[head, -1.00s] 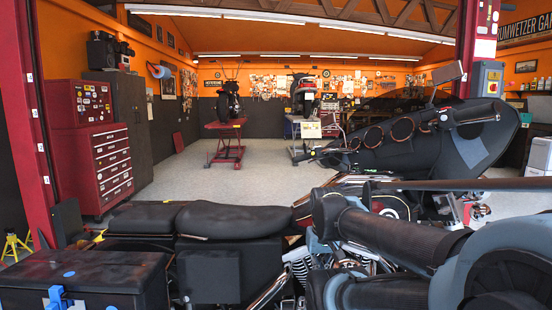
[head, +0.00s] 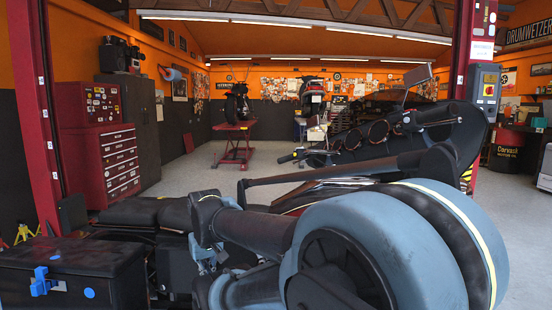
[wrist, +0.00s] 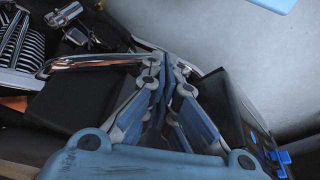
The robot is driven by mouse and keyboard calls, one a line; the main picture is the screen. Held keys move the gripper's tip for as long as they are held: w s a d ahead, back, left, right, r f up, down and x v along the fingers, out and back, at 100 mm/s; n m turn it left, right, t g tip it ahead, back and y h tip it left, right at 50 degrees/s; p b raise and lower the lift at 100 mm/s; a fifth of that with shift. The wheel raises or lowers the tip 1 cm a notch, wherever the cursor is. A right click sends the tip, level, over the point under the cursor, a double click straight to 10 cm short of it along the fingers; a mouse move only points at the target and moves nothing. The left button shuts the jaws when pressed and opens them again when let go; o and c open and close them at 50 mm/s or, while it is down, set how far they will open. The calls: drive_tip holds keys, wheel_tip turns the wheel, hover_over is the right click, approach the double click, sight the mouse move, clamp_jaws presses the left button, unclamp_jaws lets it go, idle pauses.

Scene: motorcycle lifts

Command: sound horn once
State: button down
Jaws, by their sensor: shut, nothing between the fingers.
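A large dark motorcycle (head: 130,214) stands across the front of the head view. Its handlebar grips show beyond my arm: one at the right (head: 432,118) and one nearer the middle (head: 291,157). Round gauges (head: 378,130) sit between them. I cannot make out a horn button in either view. My gripper (wrist: 165,65) is shut and empty in the wrist view, its fingertips close together over the motorcycle's side, near a chrome bar (wrist: 95,62). In the head view my arm covers much of the tank and seat.
A black case with blue latches (head: 75,268) is at the motorcycle's rear left. A red tool cabinet (head: 98,160) and a red lift (head: 235,145) stand behind. A red post with a control box (head: 487,88) is at the right. Pale floor (head: 190,178) is open behind the motorcycle.

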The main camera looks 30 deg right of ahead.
drive_tip(key=shift+a, duration=0.2)
drive_tip(key=w+d+r+t+h, duration=0.2)
drive_tip(key=w+d+r, duration=0.7)
drive_tip(key=w, duration=0.3)
drive_tip(key=w+d+r+t+h, duration=0.2)
drive_tip(key=w+d+r, duration=0.65)
drive_tip(key=w, duration=0.45)
drive_tip(key=w+d+r+n+h, duration=0.1)
drive_tip(key=w+d+r, duration=0.1)
drive_tip(key=w+d, duration=0.3)
drive_tip(key=w+d+r+n+t+h, duration=0.1)
drive_tip(key=w+d, duration=0.5)
drive_tip(key=d, duration=0.7)
drive_tip(key=w+d+r+n+t+h, duration=0.1)
drive_tip(key=w+d+r+h, duration=0.2)
drive_tip(key=d, duration=0.6)
drive_tip(key=w+r, duration=0.2)
drive_tip(key=w, duration=0.1)
drive_tip(key=shift+d+r, duration=0.2)
drive_tip(key=shift+d, duration=0.2)
drive_tip(key=shift+d, duration=0.1)
